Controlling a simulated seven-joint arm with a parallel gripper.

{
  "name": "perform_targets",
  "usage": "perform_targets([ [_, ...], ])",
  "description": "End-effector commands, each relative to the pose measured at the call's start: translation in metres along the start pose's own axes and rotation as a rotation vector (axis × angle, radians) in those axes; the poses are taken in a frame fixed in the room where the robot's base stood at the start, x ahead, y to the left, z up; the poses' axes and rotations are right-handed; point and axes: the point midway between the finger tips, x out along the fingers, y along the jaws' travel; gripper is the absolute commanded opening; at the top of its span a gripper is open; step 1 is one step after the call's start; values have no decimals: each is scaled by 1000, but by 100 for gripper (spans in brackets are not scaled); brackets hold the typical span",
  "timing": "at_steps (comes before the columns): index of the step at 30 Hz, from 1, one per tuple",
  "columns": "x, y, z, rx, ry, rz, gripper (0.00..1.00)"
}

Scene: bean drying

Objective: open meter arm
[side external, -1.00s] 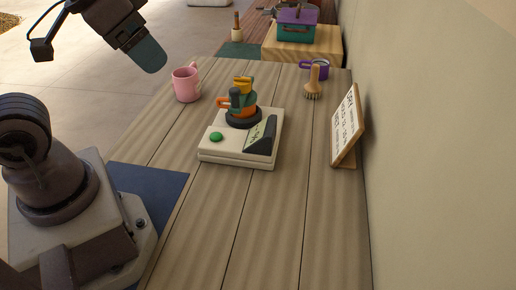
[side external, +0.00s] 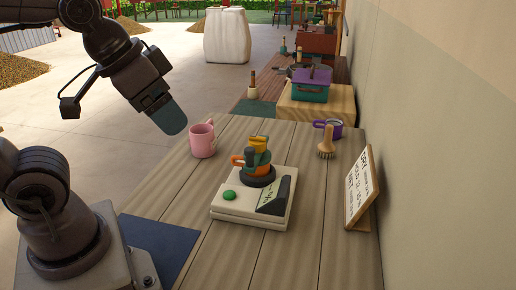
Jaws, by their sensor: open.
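The meter (side external: 245,209) is a cream box with a green button and a dark sloped display, standing on the wooden table. On top of it is a dark round base with a stacked teal, orange and yellow part (side external: 257,152); an orange piece (side external: 244,160) sticks out to its left. Whether this piece is the meter's arm, I cannot tell for sure. My gripper (side external: 171,118) hangs in the air at upper left, left of the pink mug and clear of the meter. It is seen from the side, open, with nothing visible in it.
A pink mug (side external: 202,141) stands behind and left of the meter. A teal and purple box (side external: 311,84) rests on a wooden block (side external: 318,101) behind.

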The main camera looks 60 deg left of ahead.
Motion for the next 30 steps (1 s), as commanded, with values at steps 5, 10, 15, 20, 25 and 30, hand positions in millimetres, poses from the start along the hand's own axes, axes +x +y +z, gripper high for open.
perform_targets([
  [5,1,-3,0,-15,-4,-8,46],
  [10,24,-30,1,-143,-128,-52,7],
  [15,56,-73,-12,-467,-287,-38,0],
  [20,89,-119,-21,-896,-410,2,0],
  [25,127,-174,-24,-1409,-513,58,0],
  [30,158,-220,-27,-1866,-582,133,0],
])
